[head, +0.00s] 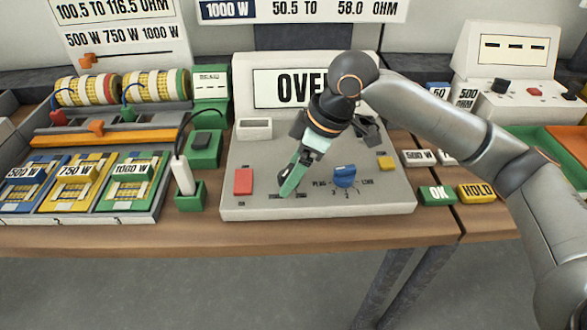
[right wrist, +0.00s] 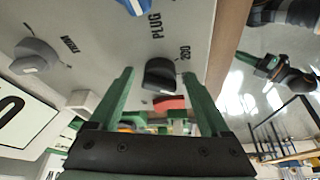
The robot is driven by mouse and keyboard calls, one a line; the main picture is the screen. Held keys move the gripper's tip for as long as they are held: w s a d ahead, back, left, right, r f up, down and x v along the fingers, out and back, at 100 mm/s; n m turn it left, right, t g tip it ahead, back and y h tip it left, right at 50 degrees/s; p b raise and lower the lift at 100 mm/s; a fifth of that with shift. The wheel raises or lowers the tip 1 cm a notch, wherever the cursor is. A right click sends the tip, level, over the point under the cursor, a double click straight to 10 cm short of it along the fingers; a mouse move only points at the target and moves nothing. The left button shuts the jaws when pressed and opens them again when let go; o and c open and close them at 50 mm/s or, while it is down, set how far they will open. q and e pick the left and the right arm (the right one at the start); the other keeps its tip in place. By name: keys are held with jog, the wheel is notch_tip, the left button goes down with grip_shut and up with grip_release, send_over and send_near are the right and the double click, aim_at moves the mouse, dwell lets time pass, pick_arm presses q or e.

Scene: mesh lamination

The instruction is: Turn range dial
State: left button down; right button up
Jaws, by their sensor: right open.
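The grey meter console (head: 240,205) stands on the bench with a display (head: 290,88) partly hidden by my arm; "OVE" is readable. My right gripper (head: 287,188) points down at the console's front, between the red button (head: 243,181) and the blue knob (head: 344,176). In the right wrist view, a black dial (right wrist: 160,75) marked "200" shows between my open green fingertips (right wrist: 157,76). Whether the fingers touch it cannot be told. The head view hides this dial behind the gripper. I cannot confirm that it is the range dial.
A grey knob (right wrist: 36,56) is also on the console. A green stand with a white probe (head: 183,175) is to its left, beside the 500 W, 750 W and 1000 W mesh trays. Green OK (head: 436,194) and yellow HOLD (head: 476,193) blocks lie to the right.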

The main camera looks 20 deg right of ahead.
jog(key=shift+c, duration=0.4)
